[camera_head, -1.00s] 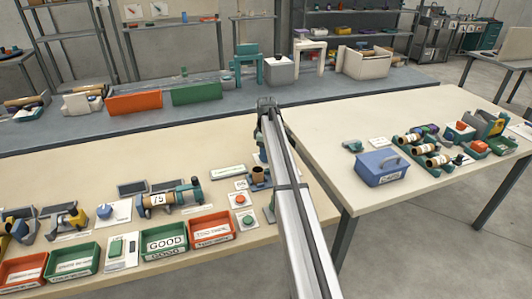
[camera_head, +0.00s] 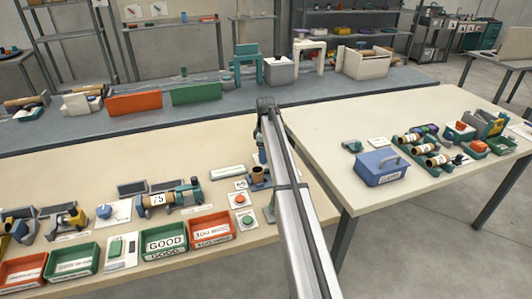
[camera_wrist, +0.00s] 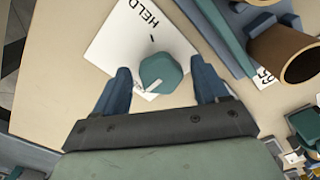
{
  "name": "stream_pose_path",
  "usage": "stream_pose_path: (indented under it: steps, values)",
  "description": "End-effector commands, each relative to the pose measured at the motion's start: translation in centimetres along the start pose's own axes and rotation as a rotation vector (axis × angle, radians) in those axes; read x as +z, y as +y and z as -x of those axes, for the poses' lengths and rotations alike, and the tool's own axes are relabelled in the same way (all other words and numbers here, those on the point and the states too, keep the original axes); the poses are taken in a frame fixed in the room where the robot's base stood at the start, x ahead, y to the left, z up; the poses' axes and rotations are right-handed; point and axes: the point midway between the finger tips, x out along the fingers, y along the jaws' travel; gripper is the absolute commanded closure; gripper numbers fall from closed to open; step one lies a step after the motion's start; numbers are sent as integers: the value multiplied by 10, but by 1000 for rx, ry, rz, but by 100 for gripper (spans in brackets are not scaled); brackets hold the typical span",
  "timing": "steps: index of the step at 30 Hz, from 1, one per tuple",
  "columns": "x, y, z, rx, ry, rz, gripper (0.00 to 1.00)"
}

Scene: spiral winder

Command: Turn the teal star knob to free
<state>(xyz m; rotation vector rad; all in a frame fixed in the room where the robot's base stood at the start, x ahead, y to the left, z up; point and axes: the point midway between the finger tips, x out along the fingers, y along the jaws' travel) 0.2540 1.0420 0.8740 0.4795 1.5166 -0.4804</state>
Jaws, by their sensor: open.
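The teal star knob (camera_wrist: 161,73) sits on a white card (camera_wrist: 112,50) in the wrist view. The card reads HELD near its upper edge, and a small dark tick lies just above the knob. A short white mark on the knob points to its lower left, away from HELD. My gripper (camera_wrist: 160,66) is open, with one blue finger on each side of the knob and a visible gap on both sides. Whether the fingertips are down at knob height I cannot tell. In the head view my arm hides the knob and gripper.
A brown tube (camera_wrist: 285,52) in a blue-grey holder stands close right of the card, with a small number label beside it. In the head view, a GOOD tray (camera_head: 164,252) and a red tray (camera_head: 212,240) line the front edge. Bare table lies left of the card.

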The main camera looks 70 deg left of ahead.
Motion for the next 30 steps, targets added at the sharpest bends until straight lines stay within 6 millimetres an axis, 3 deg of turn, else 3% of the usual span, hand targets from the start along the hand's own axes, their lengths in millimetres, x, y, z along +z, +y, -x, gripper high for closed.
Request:
stream_pose_path:
  steps: [7, 21, 30]
  values:
    - [0, 1, 15, 2, 1, 0, 27]
    - [0, 1, 102, 1, 1, 0, 27]
    - [0, 0, 134, 0, 0, 0, 27]
